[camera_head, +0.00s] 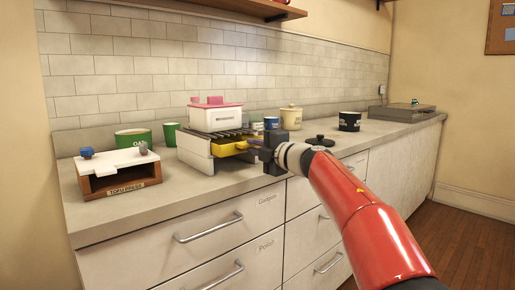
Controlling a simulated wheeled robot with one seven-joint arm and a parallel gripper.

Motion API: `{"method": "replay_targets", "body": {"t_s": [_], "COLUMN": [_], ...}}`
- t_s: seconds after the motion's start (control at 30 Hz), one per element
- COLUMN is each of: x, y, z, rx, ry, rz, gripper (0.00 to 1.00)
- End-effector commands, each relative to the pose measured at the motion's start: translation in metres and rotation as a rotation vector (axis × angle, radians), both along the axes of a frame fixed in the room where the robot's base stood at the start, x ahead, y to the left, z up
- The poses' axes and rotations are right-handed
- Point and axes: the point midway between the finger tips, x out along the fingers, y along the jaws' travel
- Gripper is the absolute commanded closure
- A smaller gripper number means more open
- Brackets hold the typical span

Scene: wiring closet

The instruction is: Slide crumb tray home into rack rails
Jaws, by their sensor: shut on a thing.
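The rack (195,151) is a pale frame with dark slats on top, standing on the counter left of centre. The yellow crumb tray (228,149) sits low under the slats, its right part sticking out of the rack's front. My gripper (262,147) is at the tray's right, outer end, and is shut on it. The fingertips are small and partly hidden by the dark gripper body. How deep the tray sits in the rails, and the rails themselves, cannot be made out.
A white box with a pink lid (216,116) is above the rack's rear. A wooden tofu press (118,172) stands left, with green mugs (133,138) behind. A cream pot (291,118), dark lids (320,141) and a black mug (349,121) stand right. The front counter strip is clear.

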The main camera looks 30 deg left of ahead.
Motion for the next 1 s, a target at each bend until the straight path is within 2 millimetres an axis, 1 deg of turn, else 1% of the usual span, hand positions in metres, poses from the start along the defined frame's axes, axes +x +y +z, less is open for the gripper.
{"method": "replay_targets", "body": {"t_s": [1.0], "x": [0.012], "y": [0.029], "z": [0.000], "rx": [0.000], "ry": [-0.002], "rz": [0.000], "gripper": [1.00]}}
